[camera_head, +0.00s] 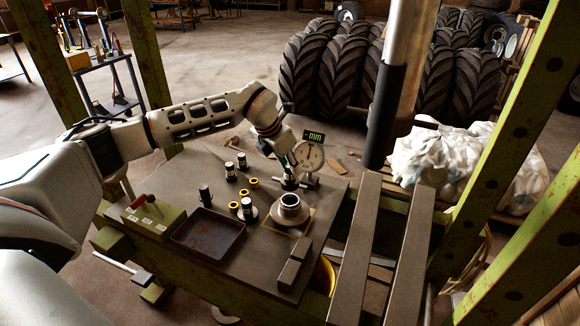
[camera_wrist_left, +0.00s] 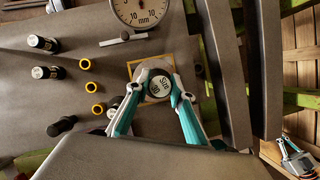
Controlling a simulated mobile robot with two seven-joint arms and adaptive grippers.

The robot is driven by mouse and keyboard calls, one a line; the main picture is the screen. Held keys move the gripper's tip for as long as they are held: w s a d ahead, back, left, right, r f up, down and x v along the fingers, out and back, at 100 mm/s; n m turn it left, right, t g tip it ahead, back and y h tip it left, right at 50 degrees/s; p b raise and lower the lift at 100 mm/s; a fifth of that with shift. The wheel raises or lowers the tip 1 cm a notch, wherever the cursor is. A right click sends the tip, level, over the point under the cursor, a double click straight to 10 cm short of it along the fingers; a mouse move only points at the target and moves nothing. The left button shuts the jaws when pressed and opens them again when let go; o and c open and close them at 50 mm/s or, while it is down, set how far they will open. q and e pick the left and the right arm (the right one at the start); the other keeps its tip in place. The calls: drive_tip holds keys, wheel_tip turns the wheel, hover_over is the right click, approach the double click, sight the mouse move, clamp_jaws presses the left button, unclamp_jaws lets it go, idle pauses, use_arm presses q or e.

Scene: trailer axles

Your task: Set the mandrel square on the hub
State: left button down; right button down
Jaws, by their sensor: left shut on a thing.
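My left gripper (camera_wrist_left: 152,88) is shut on a dark mandrel (camera_wrist_left: 159,86) with a pale "SIZE" label on its top face. In the head view this gripper (camera_head: 287,163) comes down at the back of the bench, and the mandrel (camera_head: 289,184) shows just behind the hub (camera_head: 290,208), a silvery open ring on a wide flange. In the wrist view the mandrel covers most of the hub inside a yellow square outline (camera_wrist_left: 131,68). The gap between mandrel and hub cannot be judged. What seems to be my right gripper (camera_wrist_left: 288,143) shows small at the lower right, fingers unclear.
A dial gauge (camera_head: 309,155) stands close behind the hub. Other mandrels (camera_head: 242,161) and yellow rings (camera_head: 253,183) stand to the left. The press column (camera_head: 390,90) rises at right.

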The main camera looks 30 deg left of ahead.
sight(290, 182)
use_arm(q)
drive_tip(key=shift+r, duration=0.15)
drive_tip(key=shift+f+b, duration=0.8)
drive_tip(key=shift+f, duration=1.95)
drive_tip(key=shift+f, duration=0.25)
drive_tip(key=c, duration=1.7)
unclamp_jaws()
drive_tip(key=shift+f, duration=0.15)
drive_tip(key=shift+s, duration=0.1)
